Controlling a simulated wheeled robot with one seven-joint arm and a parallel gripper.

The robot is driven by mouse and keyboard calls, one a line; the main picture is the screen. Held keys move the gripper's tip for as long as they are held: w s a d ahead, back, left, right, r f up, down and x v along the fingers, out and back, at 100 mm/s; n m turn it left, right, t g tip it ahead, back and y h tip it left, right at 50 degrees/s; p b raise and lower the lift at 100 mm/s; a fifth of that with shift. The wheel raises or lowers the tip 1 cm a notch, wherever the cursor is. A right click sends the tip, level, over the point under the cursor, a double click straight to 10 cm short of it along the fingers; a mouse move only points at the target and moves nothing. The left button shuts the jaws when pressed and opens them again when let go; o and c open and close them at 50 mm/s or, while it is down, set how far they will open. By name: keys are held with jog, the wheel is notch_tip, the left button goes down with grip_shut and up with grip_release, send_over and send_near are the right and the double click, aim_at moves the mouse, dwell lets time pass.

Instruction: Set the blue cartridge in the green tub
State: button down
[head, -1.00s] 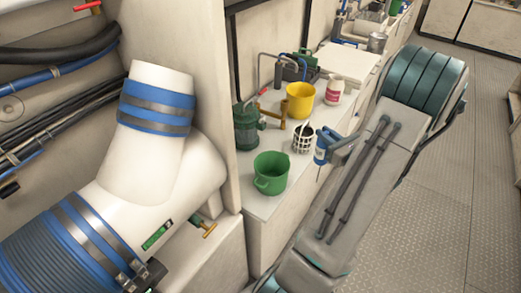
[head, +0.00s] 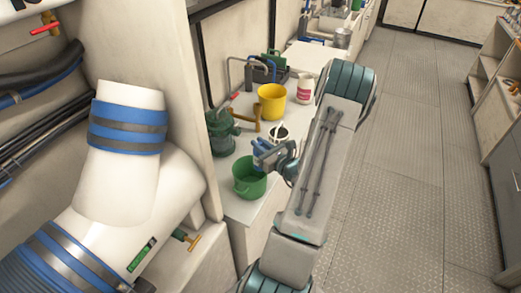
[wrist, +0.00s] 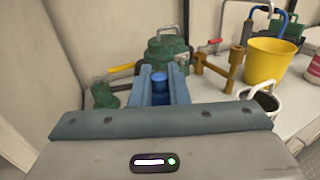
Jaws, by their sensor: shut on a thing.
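My gripper (head: 262,158) is shut on the blue cartridge (head: 258,165). In the head view they are at the back right of the green tub (head: 244,187), overlapping its rim, and I cannot tell how high above it they are. The tub stands on the white counter with its open mouth up. In the wrist view the cartridge's round blue top (wrist: 159,78) shows between the two fingers. The tub cannot be made out in the wrist view.
A white bottle (head: 305,89) is farther back. A large white pipe (head: 125,140) is at left.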

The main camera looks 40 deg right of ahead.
jog(key=shift+f, duration=1.55)
jog(key=shift+f, duration=0.4)
jog(key=shift+f+b, duration=0.15)
jog(key=shift+b, duration=0.3)
jog(key=c, duration=1.4)
grip_release()
